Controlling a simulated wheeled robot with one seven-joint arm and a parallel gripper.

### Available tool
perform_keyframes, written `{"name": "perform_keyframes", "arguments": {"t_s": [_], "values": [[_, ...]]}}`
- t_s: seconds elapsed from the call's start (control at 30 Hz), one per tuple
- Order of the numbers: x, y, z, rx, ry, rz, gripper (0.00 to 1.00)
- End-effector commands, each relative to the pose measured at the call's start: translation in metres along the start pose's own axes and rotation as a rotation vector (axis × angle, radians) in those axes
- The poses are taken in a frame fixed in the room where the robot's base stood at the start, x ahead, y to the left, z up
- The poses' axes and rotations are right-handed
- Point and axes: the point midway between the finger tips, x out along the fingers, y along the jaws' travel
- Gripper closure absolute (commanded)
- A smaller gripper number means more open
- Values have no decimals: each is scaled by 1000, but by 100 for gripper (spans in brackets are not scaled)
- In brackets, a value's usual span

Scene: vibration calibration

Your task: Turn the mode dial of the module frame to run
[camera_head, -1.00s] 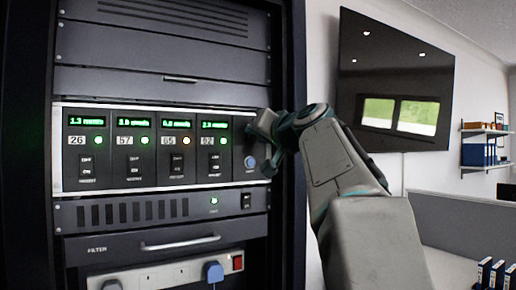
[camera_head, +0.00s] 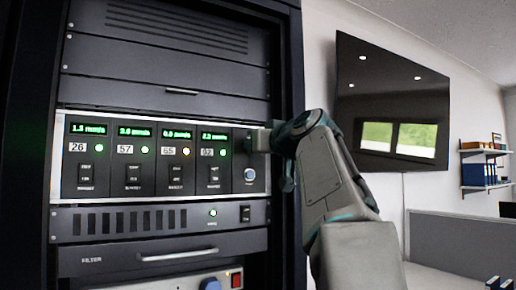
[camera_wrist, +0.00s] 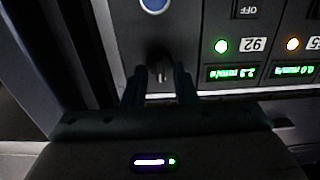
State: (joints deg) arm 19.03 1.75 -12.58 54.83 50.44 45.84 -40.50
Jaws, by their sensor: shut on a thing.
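The mode dial (camera_wrist: 160,64) is a dark knob at the panel's end section, seen in the upside-down wrist view close to a blue button (camera_wrist: 153,4). My gripper (camera_wrist: 160,84) is shut on the dial, one finger on each side. In the head view my gripper (camera_head: 258,141) is against the panel's right end, above the blue button (camera_head: 249,174), and hides the dial. I cannot read the dial's setting.
The modules have green displays and lamps; module 65's lamp (camera_head: 186,151) is amber, the others green. Below are a vented unit with a switch (camera_head: 245,213) and a drawer handle (camera_head: 178,254). The rack's right post (camera_head: 292,225) stands close beside my arm. A wall screen hangs at right.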

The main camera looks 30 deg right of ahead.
Motion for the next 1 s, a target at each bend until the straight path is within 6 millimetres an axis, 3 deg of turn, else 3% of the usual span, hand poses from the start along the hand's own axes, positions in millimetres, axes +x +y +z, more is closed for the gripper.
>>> {"name": "perform_keyframes", "arguments": {"t_s": [0.33,0.37,0.67,0.83,1.0], "values": [[0,0,0,-3,1,0,98],[0,0,0,-3,1,0,69],[-2,0,0,-2,1,0,69],[-19,0,0,-2,4,2,69],[-57,0,1,-2,4,2,69]]}}
